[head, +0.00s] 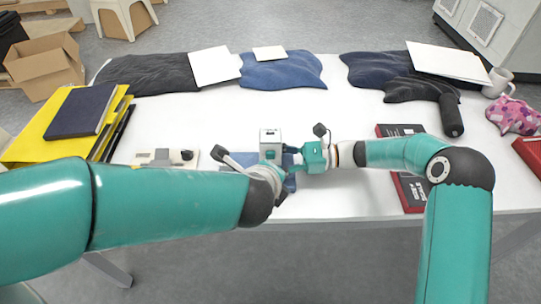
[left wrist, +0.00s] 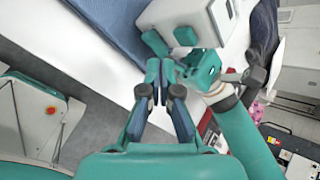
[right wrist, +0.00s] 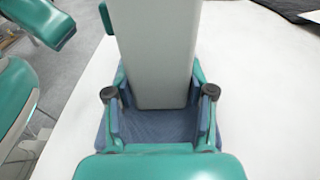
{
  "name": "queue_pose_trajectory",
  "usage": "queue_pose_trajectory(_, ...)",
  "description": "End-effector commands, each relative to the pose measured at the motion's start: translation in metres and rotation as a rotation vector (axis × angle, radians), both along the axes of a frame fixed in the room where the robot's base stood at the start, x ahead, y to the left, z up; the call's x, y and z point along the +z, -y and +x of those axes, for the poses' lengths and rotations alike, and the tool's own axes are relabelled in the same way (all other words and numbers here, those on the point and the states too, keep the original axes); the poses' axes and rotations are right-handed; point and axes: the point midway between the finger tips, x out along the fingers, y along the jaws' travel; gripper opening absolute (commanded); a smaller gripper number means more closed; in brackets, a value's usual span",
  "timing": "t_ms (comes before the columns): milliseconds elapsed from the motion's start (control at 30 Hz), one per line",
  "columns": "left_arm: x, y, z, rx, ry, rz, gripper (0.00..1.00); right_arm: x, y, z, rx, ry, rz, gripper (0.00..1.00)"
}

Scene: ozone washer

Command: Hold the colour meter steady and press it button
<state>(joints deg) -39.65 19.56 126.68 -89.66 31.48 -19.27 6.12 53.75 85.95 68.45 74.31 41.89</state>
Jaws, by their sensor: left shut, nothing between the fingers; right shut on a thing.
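The colour meter (head: 271,137) is a pale grey box near the table's front edge, over a folded blue denim piece (right wrist: 157,126). My right gripper (right wrist: 158,98) is shut on its body, one finger on each side. In the left wrist view the meter (left wrist: 195,22) is at the top, with a small teal part (left wrist: 186,36) low on it; I cannot tell whether that is the button. My left gripper (left wrist: 162,72) is shut and empty, its fingertips just short of the meter. I cannot tell whether they touch it.
A small beige and grey device (head: 167,157) lies to the left. Yellow folders with a dark blue book (head: 82,110) are at the far left. Dark garments (head: 150,73) and jeans (head: 283,70) lie along the back. Red and black boxes (head: 411,191) lie under my right arm.

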Motion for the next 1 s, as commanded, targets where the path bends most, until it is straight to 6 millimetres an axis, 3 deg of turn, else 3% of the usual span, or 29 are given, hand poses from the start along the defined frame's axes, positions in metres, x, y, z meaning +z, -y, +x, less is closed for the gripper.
queue_pose_trajectory(233,-0.0001,-0.0001,0.0125,0.000,-0.001,-0.001,0.00,0.0005,0.0000,0.0002,0.000,0.001,0.001,0.34)
queue_pose_trajectory(1000,-0.0002,-0.0002,0.0126,0.000,0.000,0.000,0.00,0.0004,0.0001,0.0001,0.000,0.000,0.001,0.34)
